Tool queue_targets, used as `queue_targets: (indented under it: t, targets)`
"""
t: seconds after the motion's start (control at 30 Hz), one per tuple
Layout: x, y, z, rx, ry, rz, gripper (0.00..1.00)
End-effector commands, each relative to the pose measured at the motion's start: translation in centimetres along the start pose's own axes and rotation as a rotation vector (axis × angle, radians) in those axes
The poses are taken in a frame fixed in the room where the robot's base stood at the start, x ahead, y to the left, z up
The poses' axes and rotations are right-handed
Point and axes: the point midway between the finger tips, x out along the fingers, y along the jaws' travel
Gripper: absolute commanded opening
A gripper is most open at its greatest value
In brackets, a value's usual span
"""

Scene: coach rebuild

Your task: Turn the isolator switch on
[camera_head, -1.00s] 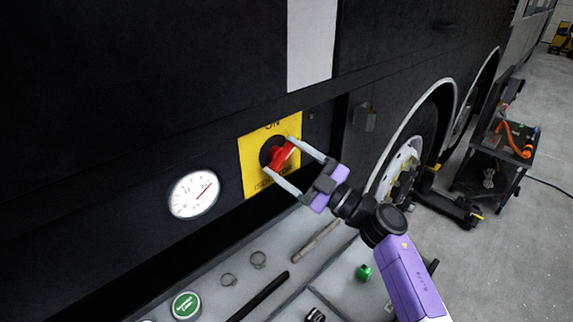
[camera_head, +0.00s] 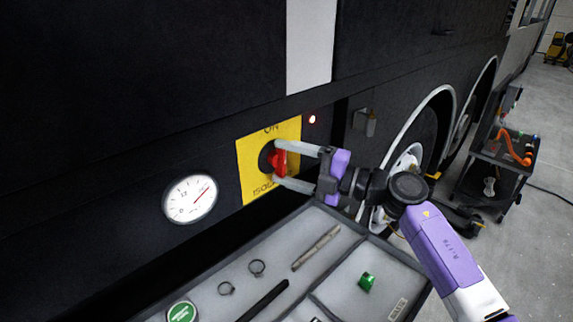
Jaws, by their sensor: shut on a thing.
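The isolator switch has a red handle (camera_head: 277,163) on a dark round base, set on a yellow plate (camera_head: 252,177) on the coach's black side. The plate's top label reads ON; the lower label is partly hidden by my fingers. The handle stands close to upright, toward ON. My gripper (camera_head: 279,162) is shut on the red handle, one finger above and one below, reaching in from the right.
A white dial gauge (camera_head: 190,199) sits left of the plate. A grey tray (camera_head: 345,232) below holds clamps, a rod (camera_head: 316,248) and a green part (camera_head: 366,282). A wheel and a dark cart (camera_head: 497,165) are at right.

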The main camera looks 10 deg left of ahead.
Motion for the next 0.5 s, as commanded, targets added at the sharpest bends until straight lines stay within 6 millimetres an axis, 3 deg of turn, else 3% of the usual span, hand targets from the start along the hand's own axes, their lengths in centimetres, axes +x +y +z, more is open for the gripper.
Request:
queue_targets:
  t: [0.5]
  targets:
    - [0.04,-0.18,-0.09,-0.111,0.002,-0.049,0.28]
